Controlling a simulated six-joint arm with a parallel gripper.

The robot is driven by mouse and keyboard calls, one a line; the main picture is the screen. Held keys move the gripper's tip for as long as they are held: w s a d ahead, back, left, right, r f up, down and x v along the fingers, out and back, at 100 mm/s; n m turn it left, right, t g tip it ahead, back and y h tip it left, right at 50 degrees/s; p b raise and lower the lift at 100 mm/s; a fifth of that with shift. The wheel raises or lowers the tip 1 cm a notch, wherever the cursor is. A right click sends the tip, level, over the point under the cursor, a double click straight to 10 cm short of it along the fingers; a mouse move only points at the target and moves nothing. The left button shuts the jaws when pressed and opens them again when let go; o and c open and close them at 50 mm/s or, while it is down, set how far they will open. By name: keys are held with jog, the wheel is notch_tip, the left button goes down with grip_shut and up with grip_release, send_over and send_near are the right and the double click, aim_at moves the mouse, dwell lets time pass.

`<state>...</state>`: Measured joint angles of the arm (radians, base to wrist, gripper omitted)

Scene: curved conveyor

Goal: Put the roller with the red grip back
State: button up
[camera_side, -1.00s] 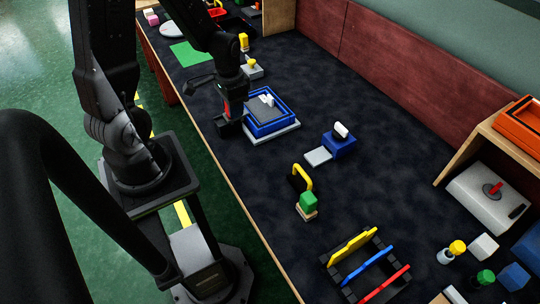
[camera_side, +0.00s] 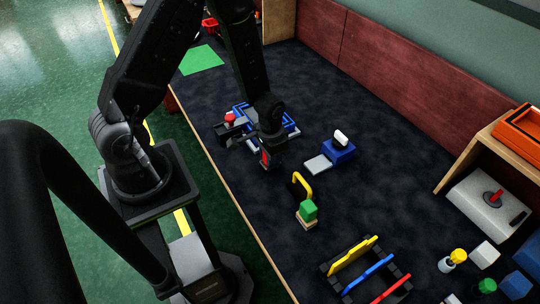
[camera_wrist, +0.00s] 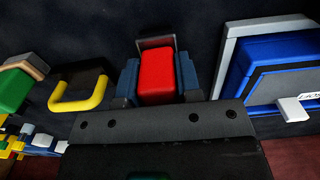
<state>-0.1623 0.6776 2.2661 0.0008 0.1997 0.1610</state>
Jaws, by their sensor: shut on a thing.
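The roller's red grip (camera_wrist: 157,75) is between my gripper's two fingers (camera_wrist: 157,82) in the wrist view, and the jaws are shut on it. A dark bar-like frame (camera_wrist: 156,42) shows just beyond the grip. Whether it is part of the roller I cannot tell. In the side view my gripper (camera_side: 266,160) is over the dark table, between the blue tray and the yellow handle. A red patch shows at its fingers; the rest of the roller is hidden.
A blue tray (camera_side: 291,132) is behind my gripper, with a red knob-like shape (camera_side: 230,117) near it. A yellow handle (camera_side: 303,184) and green block (camera_side: 308,209) are nearby. A blue block (camera_side: 341,153) with a white top is to the right. Coloured bars (camera_side: 368,272) stand in front.

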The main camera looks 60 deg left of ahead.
jog(key=shift+f, duration=0.3)
jog(key=o, duration=1)
jog(key=shift+c, duration=0.2)
notch_tip(320, 180, up, 12)
jog(key=shift+r, duration=0.2)
jog(key=s+d+r+t, duration=0.2)
jog(key=s+r, duration=0.3)
jog(key=r, duration=0.5)
jog(key=s+d+r+t, duration=0.3)
jog(key=s+r, duration=0.3)
jog(key=r, duration=0.4)
jog(key=shift+s+r+t, duration=0.15)
jog(key=shift+s+t, duration=0.05)
jog(key=shift+t, duration=0.1)
jog(key=shift+d, duration=0.1)
